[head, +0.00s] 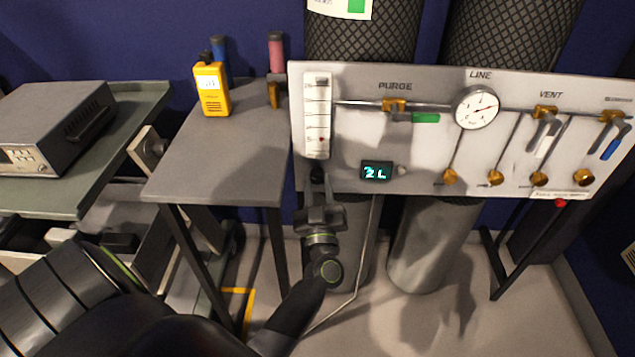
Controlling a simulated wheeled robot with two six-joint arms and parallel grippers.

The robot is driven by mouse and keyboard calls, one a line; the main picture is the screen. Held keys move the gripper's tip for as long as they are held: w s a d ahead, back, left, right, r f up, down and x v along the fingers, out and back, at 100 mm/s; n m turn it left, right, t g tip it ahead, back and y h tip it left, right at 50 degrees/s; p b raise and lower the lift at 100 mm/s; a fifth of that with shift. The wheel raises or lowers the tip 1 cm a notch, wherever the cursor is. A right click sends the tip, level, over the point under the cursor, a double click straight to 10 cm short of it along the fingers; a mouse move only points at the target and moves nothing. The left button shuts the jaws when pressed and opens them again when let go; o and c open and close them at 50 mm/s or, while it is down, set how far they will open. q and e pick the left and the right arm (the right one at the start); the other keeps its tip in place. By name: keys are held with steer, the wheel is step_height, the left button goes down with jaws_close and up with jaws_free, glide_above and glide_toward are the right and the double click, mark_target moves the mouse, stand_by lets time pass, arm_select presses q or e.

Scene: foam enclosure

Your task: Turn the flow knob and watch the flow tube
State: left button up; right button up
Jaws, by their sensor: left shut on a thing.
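The flow tube (317,115) is a white upright gauge with a scale at the left end of the light grey gas panel. A small red float (320,139) sits low in it. The dark flow knob (317,174) is just below the tube, partly hidden by my gripper. My left gripper (318,186) reaches up from below and is shut on the knob. A small display (376,171) to the right of the knob reads "2 L" in cyan. My right gripper is not in view.
The panel (450,135) also carries a round dial gauge (476,107), a purge valve with a green handle (425,118) and vent valves at right. A grey table (215,165) at left holds a yellow meter (212,90). Gas cylinders (430,245) stand behind the panel.

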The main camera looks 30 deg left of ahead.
arm_select(q)
steer(key=n+g+p, duration=0.1)
steer(key=n, duration=0.1)
steer(key=n+g+y+p, duration=0.1)
steer(key=n, duration=0.2)
steer(key=shift+w+d+r, duration=0.1)
steer(key=shift+d+r, duration=0.05)
steer(key=shift+r, duration=0.05)
steer(key=shift+d+n+g+y+p, duration=0.1)
steer(key=shift+n+g+y+p, duration=0.15)
steer(key=shift+n+g+p, duration=0.75)
steer(key=shift+n+g+y+p, duration=0.2)
steer(key=shift+n+y, duration=0.05)
steer(key=shift+n, duration=1.55)
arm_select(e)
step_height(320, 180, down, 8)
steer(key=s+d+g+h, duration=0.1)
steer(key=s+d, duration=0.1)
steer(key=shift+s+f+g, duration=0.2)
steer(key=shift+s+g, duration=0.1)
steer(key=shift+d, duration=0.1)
arm_select(q)
steer(key=o, duration=1)
steer(key=shift+w, duration=0.1)
steer(key=shift+c, duration=0.2)
steer(key=shift+f, duration=0.1)
